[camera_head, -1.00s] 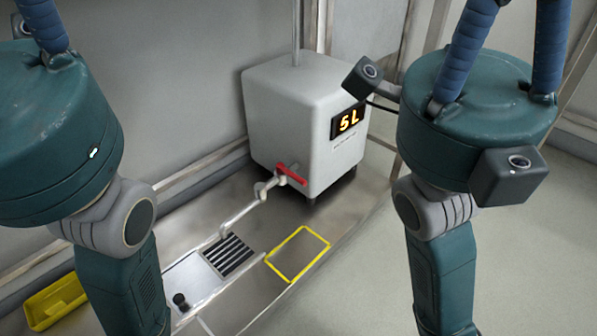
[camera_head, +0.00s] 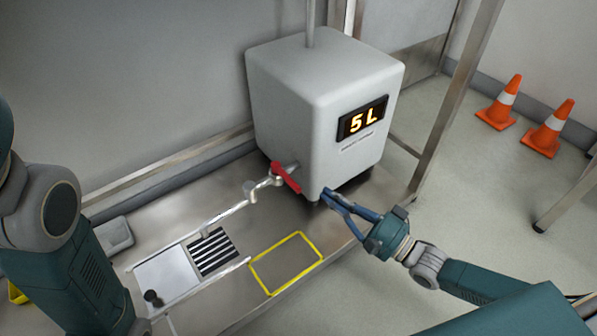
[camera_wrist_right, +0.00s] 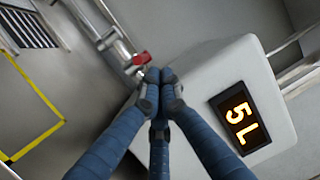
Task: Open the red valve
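The red valve (camera_head: 285,177) is a red lever handle on the metal tap at the lower front of the white tank (camera_head: 290,110). It slants down to the right in the head view. In the right wrist view the red valve (camera_wrist_right: 142,59) shows just beyond the fingertips. My right gripper (camera_head: 327,195) is to the right of the handle, close to the tank's lower corner, with a visible gap to the handle. Its blue fingers meet at the tips (camera_wrist_right: 158,78) with nothing between them. Of my left arm only links show; its gripper is out of view.
The tank's display (camera_head: 362,119) reads 5 L. A metal tray with a black grate (camera_head: 212,252) and a yellow square outline (camera_head: 286,263) lie on the bench in front. A metal post (camera_head: 455,100) stands at right. Orange cones (camera_head: 547,128) stand on the floor beyond.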

